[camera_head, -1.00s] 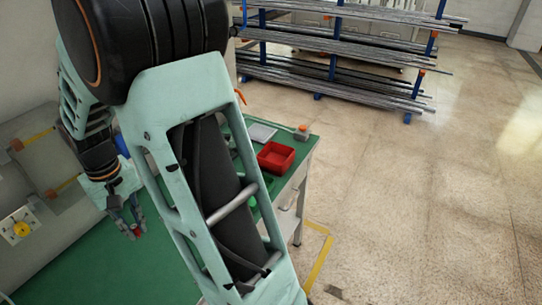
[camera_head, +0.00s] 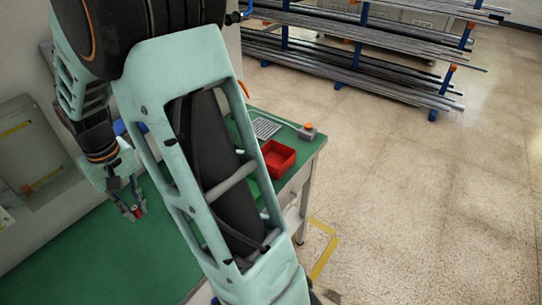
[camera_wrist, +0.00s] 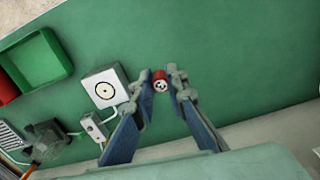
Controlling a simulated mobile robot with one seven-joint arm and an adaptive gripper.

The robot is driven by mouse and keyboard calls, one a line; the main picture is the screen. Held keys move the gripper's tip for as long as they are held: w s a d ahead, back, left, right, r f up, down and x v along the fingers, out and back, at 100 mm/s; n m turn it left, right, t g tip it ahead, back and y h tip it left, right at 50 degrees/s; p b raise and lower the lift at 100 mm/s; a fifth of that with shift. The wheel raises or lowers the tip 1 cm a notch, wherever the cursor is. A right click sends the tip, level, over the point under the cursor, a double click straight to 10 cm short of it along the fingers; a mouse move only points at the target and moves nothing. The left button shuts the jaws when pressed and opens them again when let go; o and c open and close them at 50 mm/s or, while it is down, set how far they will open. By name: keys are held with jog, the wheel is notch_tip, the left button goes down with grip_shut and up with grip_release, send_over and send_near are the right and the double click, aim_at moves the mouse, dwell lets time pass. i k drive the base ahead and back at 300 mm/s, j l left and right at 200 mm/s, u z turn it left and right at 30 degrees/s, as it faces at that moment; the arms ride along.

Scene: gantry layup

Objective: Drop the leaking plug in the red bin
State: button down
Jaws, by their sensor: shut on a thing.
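My gripper (camera_wrist: 161,90) is shut on a small red plug (camera_wrist: 160,83), which sits between the fingertips in the wrist view with a pale, dotted end face showing. In the head view my gripper (camera_head: 132,210) is at the left, above the green bench, with the red plug (camera_head: 138,210) small at its tips. The red bin (camera_head: 279,158) stands on the bench near its right edge, beyond my arm link, and looks empty. In the wrist view only a red edge (camera_wrist: 6,88) shows at the far left, next to a green bin. Any leak is too small to see.
In the wrist view a green bin (camera_wrist: 38,58), a white square plate with a round mark (camera_wrist: 105,87) and a small white box with a cable (camera_wrist: 93,127) are on the bench. In the head view a grey box with an orange top (camera_head: 308,131) stands behind the red bin.

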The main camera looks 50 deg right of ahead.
aim_at(279, 165)
jog(key=l+u, duration=0.1)
jog(key=l, duration=1.85)
